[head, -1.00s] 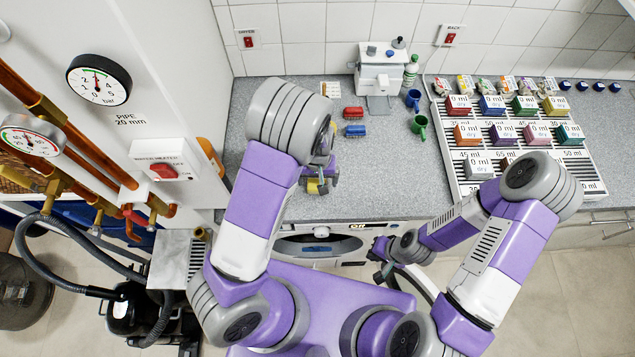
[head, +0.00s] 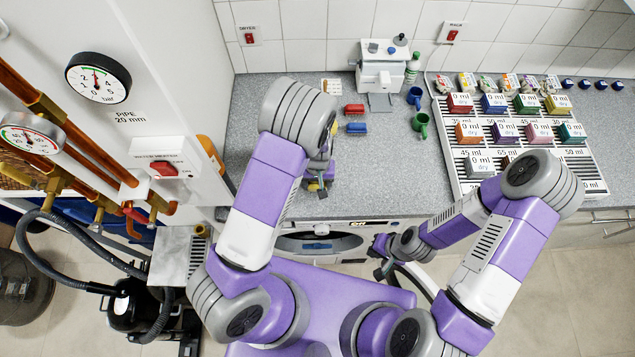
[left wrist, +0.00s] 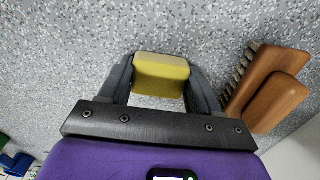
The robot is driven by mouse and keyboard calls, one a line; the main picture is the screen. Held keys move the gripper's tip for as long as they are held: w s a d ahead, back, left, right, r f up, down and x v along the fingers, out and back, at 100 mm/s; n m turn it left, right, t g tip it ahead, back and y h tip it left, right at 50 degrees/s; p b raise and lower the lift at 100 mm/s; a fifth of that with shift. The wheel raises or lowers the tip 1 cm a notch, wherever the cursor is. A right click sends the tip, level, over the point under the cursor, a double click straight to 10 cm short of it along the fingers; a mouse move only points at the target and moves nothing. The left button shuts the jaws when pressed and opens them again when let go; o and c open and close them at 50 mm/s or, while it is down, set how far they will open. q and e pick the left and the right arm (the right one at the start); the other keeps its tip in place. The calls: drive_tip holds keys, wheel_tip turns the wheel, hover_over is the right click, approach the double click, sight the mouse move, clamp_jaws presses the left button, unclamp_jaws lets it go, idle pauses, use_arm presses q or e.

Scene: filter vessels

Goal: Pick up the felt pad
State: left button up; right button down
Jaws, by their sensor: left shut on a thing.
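A yellow pad-like block (left wrist: 161,75), which I take to be the felt pad, sits between the two fingers of my left gripper (left wrist: 160,80) in the left wrist view. The fingers are shut on its sides, over the speckled grey counter. I cannot tell whether it touches the counter. In the head view my left gripper (head: 321,186) is near the counter's front edge, partly hidden by its own arm, with a bit of yellow showing. My right gripper (head: 380,258) is low in front of the counter. It is too small to tell whether it is open.
An orange-brown bristled brush (left wrist: 265,85) lies close to the right finger in the left wrist view. In the head view, a red block (head: 354,110), a blue block (head: 357,128) and two mugs, blue (head: 415,96) and green (head: 421,124), stand behind. A white rack (head: 590,170) fills the right.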

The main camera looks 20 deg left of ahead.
use_arm(q)
wheel_tip(320, 180, up, 10)
drive_tip(key=shift+p, duration=0.35)
